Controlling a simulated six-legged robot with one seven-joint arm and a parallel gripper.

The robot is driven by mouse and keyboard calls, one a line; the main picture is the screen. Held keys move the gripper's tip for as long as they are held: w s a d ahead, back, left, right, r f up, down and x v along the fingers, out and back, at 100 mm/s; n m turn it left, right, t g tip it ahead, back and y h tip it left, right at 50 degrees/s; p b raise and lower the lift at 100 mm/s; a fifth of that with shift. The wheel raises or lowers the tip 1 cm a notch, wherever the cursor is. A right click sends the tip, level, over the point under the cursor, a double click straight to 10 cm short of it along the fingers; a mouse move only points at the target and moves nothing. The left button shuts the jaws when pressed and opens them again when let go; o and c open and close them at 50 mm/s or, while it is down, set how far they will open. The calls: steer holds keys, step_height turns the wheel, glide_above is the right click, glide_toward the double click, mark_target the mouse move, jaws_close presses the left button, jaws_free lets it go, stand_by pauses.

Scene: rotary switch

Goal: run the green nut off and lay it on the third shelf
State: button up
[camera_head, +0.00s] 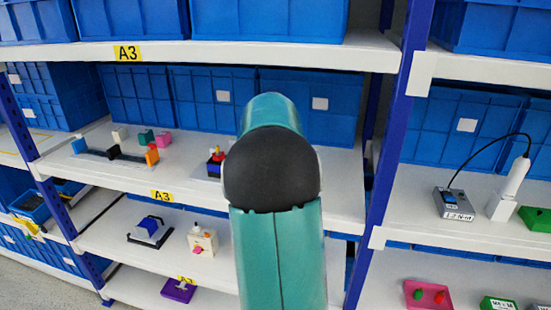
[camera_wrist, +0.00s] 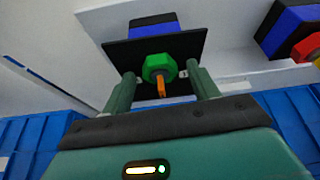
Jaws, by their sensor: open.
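The green nut (camera_wrist: 151,66) is a hexagonal piece in the wrist view, with an orange stem (camera_wrist: 162,88) sticking out of it. It sits in front of a black plate (camera_wrist: 180,46) with a blue block (camera_wrist: 152,25) behind. My gripper (camera_wrist: 161,72) is open, one finger on each side of the nut, with gaps visible beside it. In the head view my arm hides the nut and my gripper. White shelves stand in tiers: an upper one (camera_head: 285,54), a middle one (camera_head: 335,205) and a lower one (camera_head: 110,240).
A blue block (camera_wrist: 284,27) with a red nut (camera_wrist: 306,47) is at the wrist view's right. A small device with a red and yellow top (camera_head: 215,162) is beside my arm. Blue bins (camera_head: 222,97) line the back. A blue post (camera_head: 392,150) stands right of my arm.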

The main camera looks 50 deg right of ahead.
steer(key=m, duration=0.1)
steer(key=m+g, duration=0.1)
steer(key=m, duration=0.2)
steer(key=shift+w+h, duration=0.25)
steer(key=shift+h, duration=0.15)
steer(key=m+g, duration=0.1)
steer(key=m, duration=0.2)
steer(key=shift+a+g, duration=0.1)
steer(key=shift+g, duration=0.2)
steer(key=shift+c, duration=0.4)
steer(key=c, duration=0.9)
